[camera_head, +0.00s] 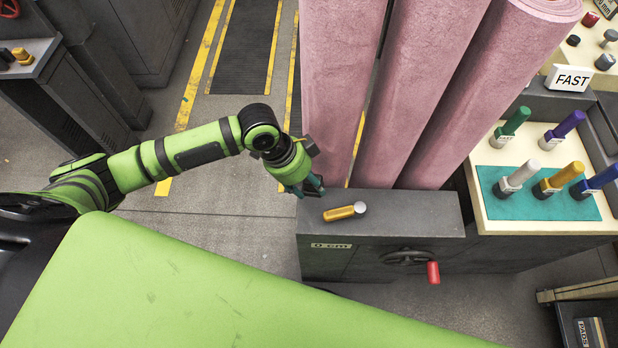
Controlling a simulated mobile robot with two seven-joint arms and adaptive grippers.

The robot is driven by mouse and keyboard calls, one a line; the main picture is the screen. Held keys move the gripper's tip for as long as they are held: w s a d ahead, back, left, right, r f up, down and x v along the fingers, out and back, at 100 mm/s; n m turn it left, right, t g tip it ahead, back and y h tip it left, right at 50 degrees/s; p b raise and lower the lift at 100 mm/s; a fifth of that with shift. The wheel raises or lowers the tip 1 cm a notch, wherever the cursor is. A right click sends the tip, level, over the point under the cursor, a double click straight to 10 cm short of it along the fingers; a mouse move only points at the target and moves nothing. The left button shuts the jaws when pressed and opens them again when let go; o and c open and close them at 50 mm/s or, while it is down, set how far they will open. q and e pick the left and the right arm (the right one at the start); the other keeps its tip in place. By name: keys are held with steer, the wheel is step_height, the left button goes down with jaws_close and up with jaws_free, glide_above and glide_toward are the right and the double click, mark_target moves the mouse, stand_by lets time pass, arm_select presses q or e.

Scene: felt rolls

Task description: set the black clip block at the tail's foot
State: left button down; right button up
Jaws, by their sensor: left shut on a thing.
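My left gripper (308,188) reaches down at the left end of the grey machine top (420,222), close beside the leftmost pink felt roll (334,80). It is shut on a small dark piece, which I take to be the black clip block; the fingers hide most of it. The fingertips are at the top's back left corner. I cannot tell whether the block touches the surface. I cannot make out a separate tail or its foot. My right gripper is not in view.
A red-handled crank (432,273) is on the machine's front.

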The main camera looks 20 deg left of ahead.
mark_target(309, 192)
arm_select(q)
steer(key=shift+r, duration=0.1)
step_height(309, 192, down, 4)
steer(key=shift+w+f+b, duration=0.1)
steer(key=shift+w+b, duration=0.05)
steer(key=shift+b, duration=0.5)
steer(key=shift+f+b, duration=0.35)
steer(key=shift+f, duration=0.65)
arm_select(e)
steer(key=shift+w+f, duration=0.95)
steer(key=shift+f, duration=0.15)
arm_select(q)
steer(key=shift+f, duration=0.15)
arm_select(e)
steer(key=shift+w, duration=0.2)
arm_select(q)
steer(key=shift+f+b, duration=0.4)
steer(key=shift+b, duration=0.05)
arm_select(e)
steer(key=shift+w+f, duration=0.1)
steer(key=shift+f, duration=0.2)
arm_select(q)
steer(key=c, duration=0.6)
jaws_free()
steer(key=shift+o, duration=0.2)
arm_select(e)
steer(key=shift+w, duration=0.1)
